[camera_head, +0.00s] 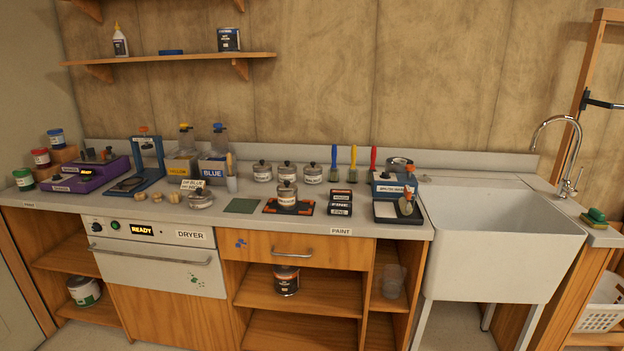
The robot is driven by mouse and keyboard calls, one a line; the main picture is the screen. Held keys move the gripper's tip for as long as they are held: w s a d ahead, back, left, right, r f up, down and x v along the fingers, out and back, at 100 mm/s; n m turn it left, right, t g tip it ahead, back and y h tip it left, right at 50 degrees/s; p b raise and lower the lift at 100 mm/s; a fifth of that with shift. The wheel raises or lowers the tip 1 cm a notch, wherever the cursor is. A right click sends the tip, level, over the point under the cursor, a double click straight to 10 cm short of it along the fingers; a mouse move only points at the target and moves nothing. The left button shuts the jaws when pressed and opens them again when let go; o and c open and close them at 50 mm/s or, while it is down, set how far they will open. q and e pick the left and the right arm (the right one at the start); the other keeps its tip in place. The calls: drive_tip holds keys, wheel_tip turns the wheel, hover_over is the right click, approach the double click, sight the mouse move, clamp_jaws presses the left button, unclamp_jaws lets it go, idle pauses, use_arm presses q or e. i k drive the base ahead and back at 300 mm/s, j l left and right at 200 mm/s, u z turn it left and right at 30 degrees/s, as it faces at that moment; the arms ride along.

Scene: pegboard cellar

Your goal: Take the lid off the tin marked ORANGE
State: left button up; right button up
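Three small metal tins with dark-knobbed lids stand in a row at the back of the counter: a left tin (262,174), a middle tin (287,169) and a right tin (312,176). Another lidded tin (287,199) stands in front of them on an orange and black mat (271,207). All have pale labels, too small to read, so I cannot tell which is marked ORANGE. Neither of my grippers is in view.
The counter (235,222) has bare room along its front edge. A green mat (241,206) lies left of the front tin, dark labelled blocks (340,202) right of it. Bottles marked YELLOW (182,168) and BLUE (213,171) stand left. A white sink (500,240) is right.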

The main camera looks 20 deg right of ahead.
sight(286, 188)
drive_tip(key=i+j+z, duration=0.25)
drive_tip(key=i+z, duration=0.2)
drive_tip(key=i+j+z, duration=0.4)
drive_tip(key=k+l, duration=0.05)
